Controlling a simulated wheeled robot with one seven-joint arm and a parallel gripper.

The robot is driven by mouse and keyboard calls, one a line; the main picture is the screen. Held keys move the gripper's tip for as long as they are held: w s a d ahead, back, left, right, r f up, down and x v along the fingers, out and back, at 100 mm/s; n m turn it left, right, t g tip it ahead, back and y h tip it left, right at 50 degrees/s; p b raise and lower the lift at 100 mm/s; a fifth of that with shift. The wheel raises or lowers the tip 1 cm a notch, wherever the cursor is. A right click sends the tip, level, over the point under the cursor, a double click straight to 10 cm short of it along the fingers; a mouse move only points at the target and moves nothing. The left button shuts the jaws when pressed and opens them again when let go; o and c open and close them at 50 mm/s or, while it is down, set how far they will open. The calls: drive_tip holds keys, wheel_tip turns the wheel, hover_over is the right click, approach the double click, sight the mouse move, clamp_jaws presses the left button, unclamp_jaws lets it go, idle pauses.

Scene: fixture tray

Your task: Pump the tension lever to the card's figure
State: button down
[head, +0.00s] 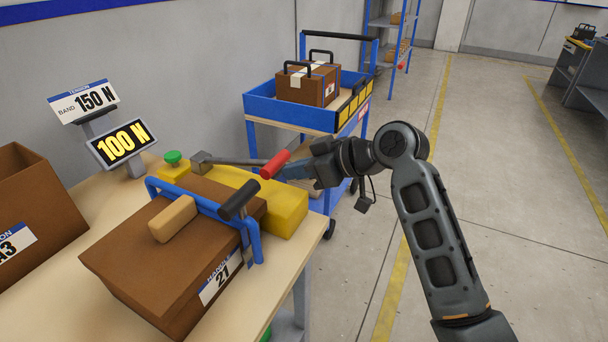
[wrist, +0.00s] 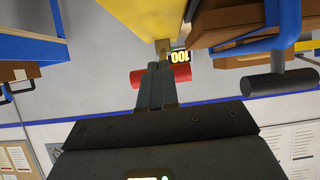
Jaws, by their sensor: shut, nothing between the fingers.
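The card (head: 83,101) reads "BAND 150 N". The display (head: 120,144) below it reads 100 N, and its digits also show in the wrist view (wrist: 179,57). The yellow tensioner (head: 285,212) stands on the bench behind a brown box. Its grey tension lever (head: 235,161) lies about level and ends in a red grip (head: 274,164). My gripper (head: 284,172) is shut and empty, right at the red grip. In the wrist view the shut fingers (wrist: 157,72) overlap the red grip (wrist: 179,76); I cannot tell if they touch it.
The brown box (head: 150,270), labelled 21, carries a blue frame (head: 205,203) with a black handle. A green button (head: 173,158) sits near the lever's pivot. Another box (head: 30,200) stands at left. A blue cart (head: 270,109) with boxes stands behind. Floor at right is clear.

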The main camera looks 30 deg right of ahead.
drive_tip(key=v, duration=0.9)
drive_tip(key=shift+d+r, duration=0.2)
drive_tip(key=shift+r, duration=0.2)
drive_tip(key=shift+s, duration=0.1)
idle(0.3)
drive_tip(key=s+a+f+m+t+h, duration=0.2)
drive_tip(key=s+a+f+m+h, duration=0.15)
drive_tip(key=s+f, duration=0.45)
drive_tip(key=s+a+f+m+t+h, duration=0.1)
drive_tip(key=s+a+f+m+h, duration=0.1)
drive_tip(key=s+a+f+m, duration=0.45)
drive_tip(key=s+d+r+n+t+h, duration=0.1)
drive_tip(key=s+r, duration=0.1)
drive_tip(key=s, duration=1.1)
drive_tip(key=s+d+r+n+t, duration=0.1)
drive_tip(key=s+d+r, duration=0.1)
drive_tip(key=s, duration=1.1)
drive_tip(key=shift+d+n+h, duration=0.3)
drive_tip(key=shift+n+h, duration=0.05)
drive_tip(key=shift+n, duration=0.05)
